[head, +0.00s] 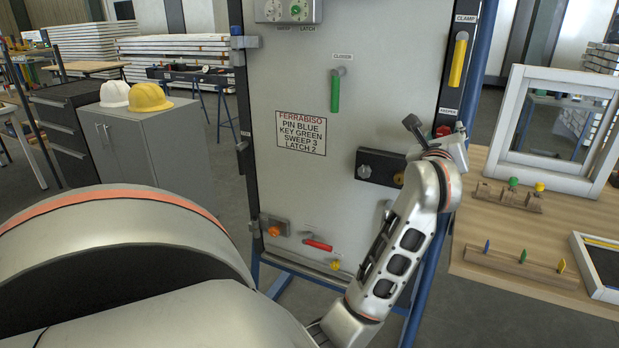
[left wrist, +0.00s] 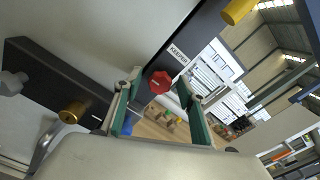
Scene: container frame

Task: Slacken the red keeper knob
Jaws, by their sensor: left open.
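The red keeper knob (head: 444,131) sits on the dark right-hand post of the frame, just under the KEEPER label (head: 448,111). In the left wrist view the red knob (left wrist: 160,82) shows as a red hexagonal head beside its label. My left gripper (head: 453,140) is at the knob in the head view, its wrist covering part of that area. In the left wrist view the open green-padded fingers of my left gripper (left wrist: 161,90) stand on either side of the knob. I cannot tell whether either finger touches it. My right gripper is not in view.
A black latch box (head: 375,167) with a brass knob is left of my wrist. A yellow clamp handle (head: 458,60) is above the knob, and a green handle (head: 335,90) is on the panel. A wooden table (head: 520,240) with a framed window stands to the right.

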